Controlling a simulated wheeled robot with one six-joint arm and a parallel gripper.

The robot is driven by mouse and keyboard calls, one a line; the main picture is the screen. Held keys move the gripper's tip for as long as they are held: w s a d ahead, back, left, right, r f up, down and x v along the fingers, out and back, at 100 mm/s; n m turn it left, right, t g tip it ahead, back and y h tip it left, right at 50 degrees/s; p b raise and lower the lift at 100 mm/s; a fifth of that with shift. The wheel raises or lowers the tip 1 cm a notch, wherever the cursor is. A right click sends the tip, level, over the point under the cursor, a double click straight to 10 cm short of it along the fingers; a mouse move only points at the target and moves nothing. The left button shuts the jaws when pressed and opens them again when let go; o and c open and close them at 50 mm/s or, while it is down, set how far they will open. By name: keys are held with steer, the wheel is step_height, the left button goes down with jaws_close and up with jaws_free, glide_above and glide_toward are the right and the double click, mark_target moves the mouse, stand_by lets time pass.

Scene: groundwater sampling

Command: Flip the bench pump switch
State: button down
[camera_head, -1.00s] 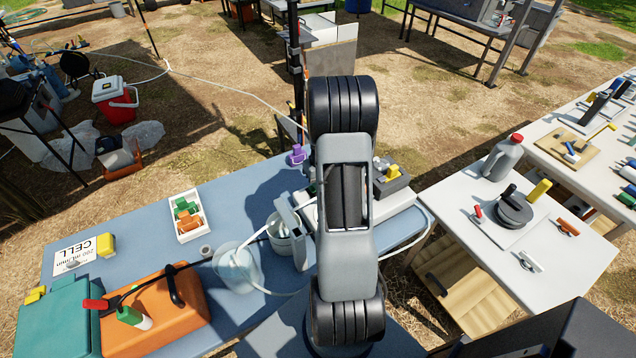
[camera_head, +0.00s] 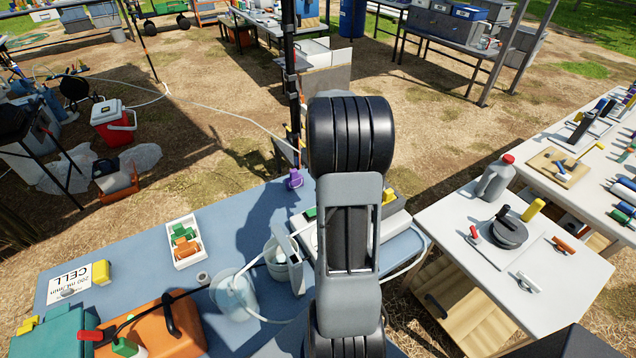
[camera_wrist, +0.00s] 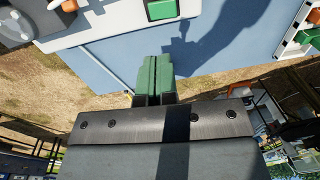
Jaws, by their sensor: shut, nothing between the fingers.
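The bench pump looks to be the white-cased unit on the blue bench. In the head view its casing (camera_head: 394,226) is mostly hidden behind my arm. In the wrist view, its pale casing (camera_wrist: 112,24) fills the upper left, and a green rocker-like switch (camera_wrist: 162,10) sits at the top edge, partly cut off. My gripper (camera_wrist: 154,62) has green fingers pressed together with nothing between them. In that picture the fingertips lie below the switch, over the blue bench top, apart from it. The head view hides my fingers behind the arm.
A clear jug (camera_head: 234,292) and a white bucket (camera_head: 277,262) with tubing stand left of my arm. A white tray (camera_head: 168,240) holds green and orange pieces. An orange case (camera_head: 170,335) is at front left. A white table (camera_head: 455,240) stands right.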

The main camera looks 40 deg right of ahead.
steer(key=shift+r, duration=0.2)
steer(key=s+a+r+n+t+h, duration=0.1)
steer(key=a+r, duration=0.3)
steer(key=a, duration=0.4)
steer(key=s+a+r+t, duration=0.1)
steer(key=a+r, duration=0.3)
steer(key=a, duration=0.4)
steer(key=s+a+r+n+t, duration=0.1)
steer(key=s+a, duration=0.7)
steer(key=a, duration=0.2)
steer(key=shift+t, duration=0.4)
steer(key=shift+n, duration=0.3)
